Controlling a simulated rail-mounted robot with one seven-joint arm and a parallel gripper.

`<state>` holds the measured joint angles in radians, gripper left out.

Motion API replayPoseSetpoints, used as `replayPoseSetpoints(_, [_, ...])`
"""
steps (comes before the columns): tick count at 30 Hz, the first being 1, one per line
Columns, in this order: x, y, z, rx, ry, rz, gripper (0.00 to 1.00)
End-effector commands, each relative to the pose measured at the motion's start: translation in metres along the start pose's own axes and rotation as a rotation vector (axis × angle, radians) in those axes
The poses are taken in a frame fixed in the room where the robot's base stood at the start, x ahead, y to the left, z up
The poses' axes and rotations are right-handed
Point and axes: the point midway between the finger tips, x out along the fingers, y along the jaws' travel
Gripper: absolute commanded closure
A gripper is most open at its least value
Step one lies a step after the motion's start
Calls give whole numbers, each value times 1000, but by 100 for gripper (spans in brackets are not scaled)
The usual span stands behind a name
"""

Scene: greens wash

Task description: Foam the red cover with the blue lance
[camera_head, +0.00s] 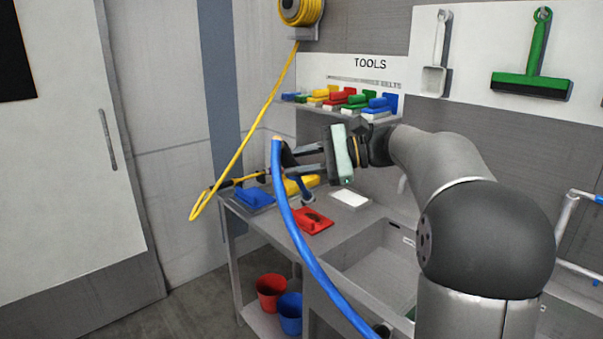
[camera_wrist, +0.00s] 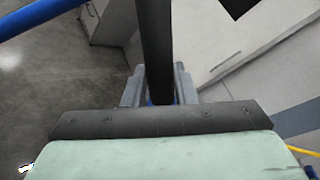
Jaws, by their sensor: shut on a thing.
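The red cover (camera_head: 313,219) lies flat on the bench, with a dark patch on its top. My gripper (camera_head: 300,162) is above and behind it, its jaws pointing left. The gripper is shut on the dark body of the blue lance (camera_head: 288,156); the blue hose (camera_head: 300,235) joins its upper end and hangs down to the lower right. A bluish lower end shows just above and behind the red cover; I cannot tell whether it touches. In the wrist view the lance's black tube (camera_wrist: 156,45) passes between the grey jaws (camera_wrist: 158,88). No foam is clearly visible.
A blue cover (camera_head: 255,197), a yellow cover (camera_head: 300,184) and a white cover (camera_head: 350,198) lie nearby on the bench. A sink (camera_head: 375,262) is at right. A yellow hose (camera_head: 245,140) hangs at left. Red (camera_head: 271,291) and blue (camera_head: 290,314) buckets stand below.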

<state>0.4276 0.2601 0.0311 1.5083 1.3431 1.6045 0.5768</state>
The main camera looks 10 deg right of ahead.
Motion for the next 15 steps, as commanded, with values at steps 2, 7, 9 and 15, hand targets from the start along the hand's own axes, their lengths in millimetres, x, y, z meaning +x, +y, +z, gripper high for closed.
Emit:
replayPoseSetpoints(2, [0, 0, -4, 0, -3, -2, 83])
replayPoseSetpoints(7, [1, 0, -23, 1, -3, -1, 83])
replayPoseSetpoints(9, [1, 0, -32, 1, -3, -1, 83])
replayPoseSetpoints(15, [1, 0, -51, 0, -2, -1, 83])
